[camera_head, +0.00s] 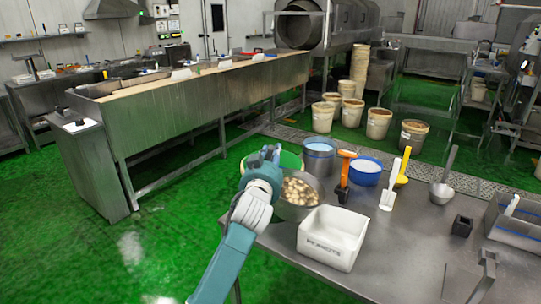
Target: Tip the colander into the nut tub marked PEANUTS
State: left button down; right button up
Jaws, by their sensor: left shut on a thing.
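The colander (291,211) is a round metal bowl holding pale and brown nuts. It is roughly level at the table's left edge, behind and left of the tub; I cannot tell if it touches the table. The white nut tub (332,245), marked PEANUTS on its front, stands upright on the table. Its inside looks pale, with no nuts seen. My left gripper (268,156) is at the colander's left far side, shut on it; the fingertips are mostly hidden by my wrist. My right gripper is not in view.
Orange, white (390,188) and yellow tools stand nearby. A metal ladle (443,186) and black holder (462,226) are right. The table (400,255) is clear right of the tub.

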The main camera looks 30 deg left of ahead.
pick_arm(q)
jog(key=shift+w+d+r, duration=0.1)
jog(key=shift+d+r, duration=0.05)
jog(key=shift+r, duration=0.3)
jog(key=shift+w+d+r+m, duration=0.1)
jog(key=shift+d+r+m, duration=0.15)
jog(key=shift+m, duration=0.15)
jog(key=shift+w+d+r+p, duration=0.1)
jog(key=shift+d+r+p, duration=0.1)
jog(key=shift+p, duration=0.2)
jog(key=shift+w+d+r+m+p, duration=0.2)
jog(key=shift+d+r+m+p, duration=0.2)
jog(key=shift+d+m, duration=0.15)
jog(key=shift+w+d+r+m+p, duration=0.2)
jog(key=shift+d+r+m+p, duration=0.2)
jog(key=shift+d+r+m, duration=0.1)
jog(key=shift+w+d, duration=0.1)
jog(key=shift+d, duration=0.05)
jog(key=shift+w+d+r+m, duration=0.1)
jog(key=shift+d+r+m, duration=0.05)
jog(key=shift+d+m, duration=0.2)
